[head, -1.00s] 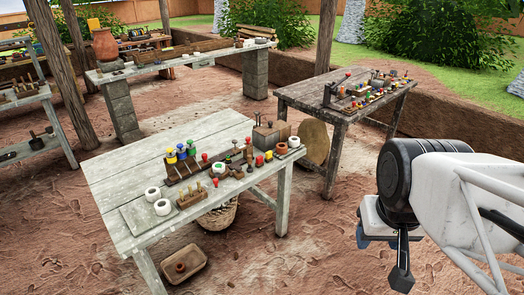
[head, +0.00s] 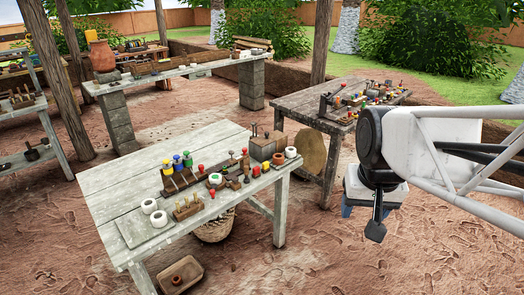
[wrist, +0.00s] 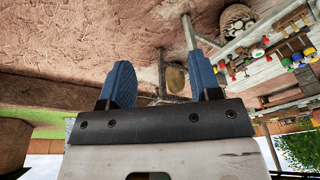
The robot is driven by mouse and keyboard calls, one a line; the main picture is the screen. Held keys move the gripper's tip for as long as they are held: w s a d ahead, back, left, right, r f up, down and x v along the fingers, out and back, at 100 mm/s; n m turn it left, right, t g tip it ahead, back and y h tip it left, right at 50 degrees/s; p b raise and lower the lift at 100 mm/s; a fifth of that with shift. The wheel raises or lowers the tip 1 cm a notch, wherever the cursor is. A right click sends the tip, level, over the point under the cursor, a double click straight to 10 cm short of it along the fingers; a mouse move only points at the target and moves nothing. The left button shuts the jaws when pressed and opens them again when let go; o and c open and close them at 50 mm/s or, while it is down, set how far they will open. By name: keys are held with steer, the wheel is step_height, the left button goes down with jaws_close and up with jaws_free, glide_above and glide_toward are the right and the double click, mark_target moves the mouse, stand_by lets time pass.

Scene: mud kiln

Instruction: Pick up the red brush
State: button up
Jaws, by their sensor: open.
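I cannot single out a red brush. Several small red-topped items stand on the near wooden table (head: 118,190), including one red-topped piece (head: 201,168) beside the wooden rack and another red piece (head: 256,171) near the right end. They are too small to tell apart. My gripper (wrist: 158,62) is open and empty, with its two blue fingers wide apart in the wrist view. In the head view my gripper (head: 367,209) hangs over the dirt floor, right of the near table and clear of it. The wrist view shows the near table's items upside down at upper right.
A second table (head: 300,104) with many small items stands behind, near my arm. A long bench (head: 190,72) on block legs is at the back. Dirt floor is open at right.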

steer(key=w+a+r+m, duration=0.1)
steer(key=w+a+m, duration=0.15)
steer(key=w, duration=1.55)
steer(key=m+g, duration=0.2)
steer(key=m, duration=0.4)
glide_above(256, 167)
steer(key=shift+n, duration=0.25)
steer(key=f, duration=3.2)
steer(key=shift+s+d+f, duration=0.1)
steer(key=shift+s+d, duration=0.05)
steer(key=shift+s, duration=0.1)
steer(key=shift+w+f, duration=0.1)
steer(key=shift+f, duration=0.05)
steer(key=shift+f, duration=0.15)
steer(key=shift+f, duration=1.2)
steer(key=shift+f, duration=0.1)
